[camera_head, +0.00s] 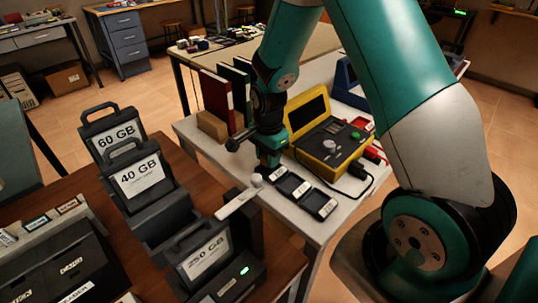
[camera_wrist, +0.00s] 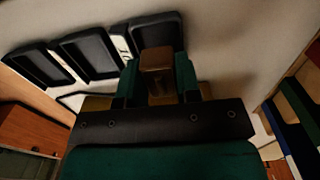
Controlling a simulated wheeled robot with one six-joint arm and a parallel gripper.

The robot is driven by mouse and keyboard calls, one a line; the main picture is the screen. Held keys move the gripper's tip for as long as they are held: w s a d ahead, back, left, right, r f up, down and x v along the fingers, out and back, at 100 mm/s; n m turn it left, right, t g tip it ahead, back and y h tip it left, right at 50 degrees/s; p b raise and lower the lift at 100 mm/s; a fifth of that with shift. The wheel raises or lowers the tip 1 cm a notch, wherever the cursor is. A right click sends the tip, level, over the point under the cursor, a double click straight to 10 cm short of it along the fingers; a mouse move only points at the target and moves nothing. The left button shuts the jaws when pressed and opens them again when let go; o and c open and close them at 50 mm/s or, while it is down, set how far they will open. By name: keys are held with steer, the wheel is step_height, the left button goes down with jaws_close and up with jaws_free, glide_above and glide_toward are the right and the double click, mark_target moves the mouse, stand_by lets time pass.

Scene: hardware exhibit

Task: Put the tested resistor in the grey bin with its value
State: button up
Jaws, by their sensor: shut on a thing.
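My gripper (camera_head: 270,160) points down over the white table, close to the yellow tester. In the wrist view its green fingers (camera_wrist: 158,72) are shut on a small brown piece (camera_wrist: 157,58), which I take to be the resistor. The piece is hidden in the head view. Small dark grey bins with white labels stand in a row: a near one (camera_head: 319,204), a middle one (camera_head: 292,187) and a far one (camera_head: 273,176). The far bin is right by my fingertips, and in the wrist view a bin (camera_wrist: 171,20) lies just beyond the held piece. The label values are too small to read.
The yellow tester (camera_head: 318,150) with red and black leads stands right of my gripper. Upright binders (camera_head: 216,98) and a tan block (camera_head: 211,126) are at its left. A brown table (camera_head: 192,190) with black drive units labelled 60 GB, 40 GB and 250 GB is in front left.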

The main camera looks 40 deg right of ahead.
steer(key=shift+f+b, duration=0.35)
steer(key=shift+f, duration=0.3)
steer(key=o, duration=1)
steer(key=shift+s, duration=0.1)
steer(key=shift+r, duration=0.1)
